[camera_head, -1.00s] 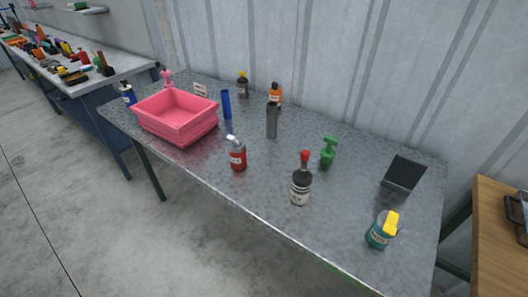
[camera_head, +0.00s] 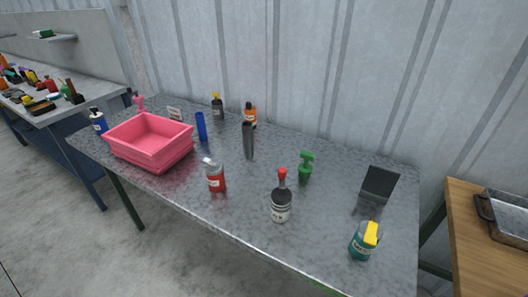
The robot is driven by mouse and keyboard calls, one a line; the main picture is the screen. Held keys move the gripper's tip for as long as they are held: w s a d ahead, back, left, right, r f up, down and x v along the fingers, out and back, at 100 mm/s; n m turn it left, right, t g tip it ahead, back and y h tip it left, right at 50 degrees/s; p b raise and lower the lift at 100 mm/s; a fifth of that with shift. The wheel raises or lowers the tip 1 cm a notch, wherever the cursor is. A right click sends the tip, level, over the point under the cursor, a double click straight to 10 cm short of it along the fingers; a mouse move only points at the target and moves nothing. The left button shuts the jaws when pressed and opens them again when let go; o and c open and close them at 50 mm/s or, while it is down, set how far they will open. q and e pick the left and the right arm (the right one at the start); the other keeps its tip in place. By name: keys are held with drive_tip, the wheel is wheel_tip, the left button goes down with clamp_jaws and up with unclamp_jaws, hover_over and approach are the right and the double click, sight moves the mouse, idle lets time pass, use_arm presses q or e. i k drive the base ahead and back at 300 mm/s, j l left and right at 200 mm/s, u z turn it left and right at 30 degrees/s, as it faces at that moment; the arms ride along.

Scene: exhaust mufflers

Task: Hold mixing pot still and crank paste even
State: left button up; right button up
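Several small labelled containers stand on the grey metal table; the labels are too small to read, so I cannot tell which is the mixing pot. A dark pot with a white band and a red-tipped top (camera_head: 281,198) stands upright near the middle front. A red pot with a pale bent top (camera_head: 215,176) stands to its left. A teal pot with a yellow piece on top (camera_head: 365,240) stands near the front right corner. A green item with a T-shaped top (camera_head: 306,167) stands behind the dark pot. Neither of my grippers is in view.
The metal table (camera_head: 330,212) has free room between the pots. A pink bin (camera_head: 150,143) sits at its left. A grey cylinder (camera_head: 248,141), blue tube (camera_head: 201,127), orange bottle (camera_head: 250,114) and dark panel (camera_head: 379,183) stand farther back. A wooden table (camera_head: 470,240) is at right.

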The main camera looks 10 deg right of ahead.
sight(282, 172)
drive_tip(key=i+j+z, duration=0.15)
drive_tip(key=j+z, duration=0.25)
drive_tip(key=i+j+z, duration=0.1)
drive_tip(key=j+z, duration=0.7)
drive_tip(key=k+l, duration=0.1)
drive_tip(key=l, duration=0.25)
drive_tip(key=k+l, duration=0.15)
drive_tip(key=l, duration=0.25)
